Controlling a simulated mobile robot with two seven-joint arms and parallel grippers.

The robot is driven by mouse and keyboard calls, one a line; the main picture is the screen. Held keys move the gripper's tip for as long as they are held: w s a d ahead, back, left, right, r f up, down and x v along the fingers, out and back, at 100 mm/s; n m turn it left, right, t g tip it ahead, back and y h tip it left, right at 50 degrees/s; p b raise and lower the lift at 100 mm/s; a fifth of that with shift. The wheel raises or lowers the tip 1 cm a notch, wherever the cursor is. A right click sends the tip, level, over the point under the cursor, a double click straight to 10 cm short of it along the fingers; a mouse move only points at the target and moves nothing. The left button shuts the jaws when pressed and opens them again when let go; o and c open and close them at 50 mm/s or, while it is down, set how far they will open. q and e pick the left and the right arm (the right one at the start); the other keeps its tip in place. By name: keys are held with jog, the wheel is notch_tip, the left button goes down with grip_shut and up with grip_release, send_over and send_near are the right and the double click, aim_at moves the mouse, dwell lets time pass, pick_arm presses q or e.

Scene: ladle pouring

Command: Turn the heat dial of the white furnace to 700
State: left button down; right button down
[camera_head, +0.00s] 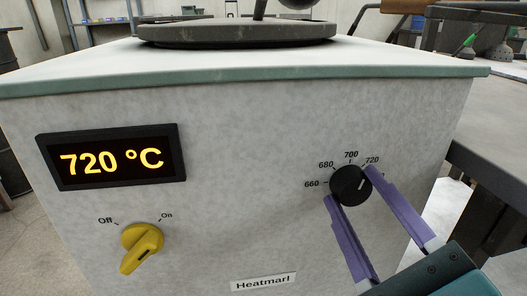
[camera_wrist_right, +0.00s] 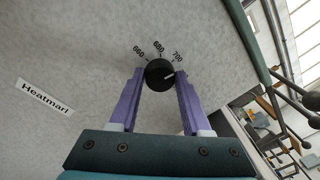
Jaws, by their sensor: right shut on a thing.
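The white furnace (camera_head: 240,120) fills the head view, and its display (camera_head: 112,158) reads 720 °C. The black heat dial (camera_head: 345,180) sits on the front panel at the right, with the labels 660, 680, 700 and 720 around its top. Its white mark points up and right, towards the 720 side. My right gripper (camera_head: 350,185) is shut on the dial, one purple finger on each side. The wrist view shows the dial (camera_wrist_right: 158,69) between the fingertips (camera_wrist_right: 160,76); 660, 680 and 700 are readable there, 720 is not. My left gripper is not in view.
A yellow Off/On switch (camera_head: 142,246) is at the lower left of the panel, its handle slanting from lower left to upper right. A Heatmarl label (camera_head: 263,282) is below. A dark round plate (camera_head: 235,35) lies on top. A table (camera_head: 492,140) stands at the right.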

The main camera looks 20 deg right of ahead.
jog(key=shift+n+p, duration=0.65)
jog(key=shift+n, duration=0.55)
jog(key=shift+c, duration=1.8)
grip_release()
jog(key=v, duration=1)
